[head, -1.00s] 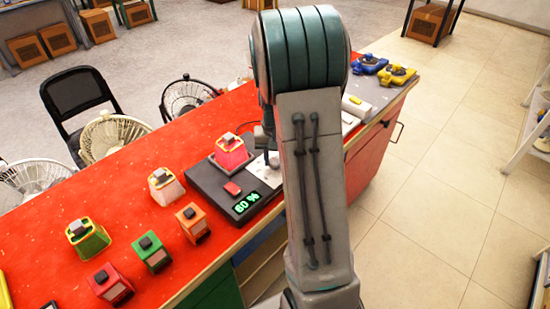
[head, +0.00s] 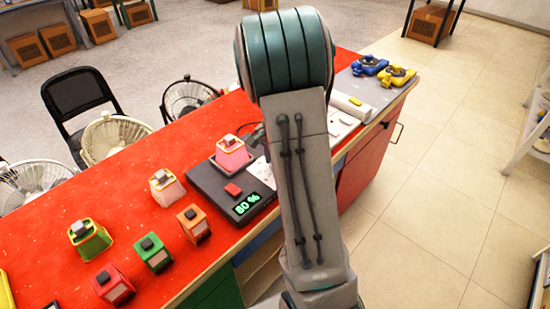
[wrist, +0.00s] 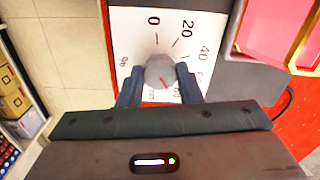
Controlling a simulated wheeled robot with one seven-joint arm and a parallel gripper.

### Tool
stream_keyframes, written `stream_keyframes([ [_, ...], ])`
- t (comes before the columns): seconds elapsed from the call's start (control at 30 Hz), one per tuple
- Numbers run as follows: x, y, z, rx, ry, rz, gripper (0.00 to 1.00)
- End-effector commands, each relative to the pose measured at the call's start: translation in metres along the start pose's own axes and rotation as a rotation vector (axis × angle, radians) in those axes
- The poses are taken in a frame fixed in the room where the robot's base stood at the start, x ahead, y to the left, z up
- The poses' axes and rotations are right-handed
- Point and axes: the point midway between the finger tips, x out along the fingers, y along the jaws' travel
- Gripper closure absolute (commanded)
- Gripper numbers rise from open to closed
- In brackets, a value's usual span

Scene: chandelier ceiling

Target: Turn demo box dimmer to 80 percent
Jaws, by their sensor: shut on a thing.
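The demo box (head: 206,179) is a dark slab on the red counter, with a glowing green percent display (head: 247,203); its first digit is hard to read, perhaps 8. A pink lamp block (head: 231,158) sits on it. In the wrist view, the round grey dimmer knob (wrist: 160,72) sits on a white dial plate (wrist: 128,35) marked 0, 20, 40 and more. Its red mark points toward the lower right. My gripper (wrist: 160,76) has its two dark fingers on either side of the knob, shut on it. In the head view my arm hides the gripper and knob.
Several coloured lamp blocks, including a green one (head: 153,254) and an orange one (head: 194,222), stand left of the box on the red counter (head: 130,195). Blue and yellow items (head: 397,76) lie at its far end. Tiled floor (head: 440,200) is clear at right.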

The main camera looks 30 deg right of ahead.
Motion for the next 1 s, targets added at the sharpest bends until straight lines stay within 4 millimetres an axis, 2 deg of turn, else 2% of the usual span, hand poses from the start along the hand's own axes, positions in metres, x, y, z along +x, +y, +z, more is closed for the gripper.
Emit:
stream_keyframes([
  [0.47, -0.001, -0.001, -0.001, 0.016, 0.003, -0.003, 0.91],
  [0.5, -0.001, -0.001, -0.001, 0.015, 0.003, -0.003, 0.65],
  [0.57, -0.001, -0.001, -0.001, 0.015, 0.003, -0.003, 0.49],
  [0.6, -0.001, -0.001, -0.001, 0.015, 0.003, -0.003, 0.46],
  [0.87, -0.001, 0.000, 0.000, 0.015, 0.001, -0.001, 0.46],
  [1.0, -0.012, -0.001, -0.001, 0.014, 0.003, -0.004, 0.46],
])
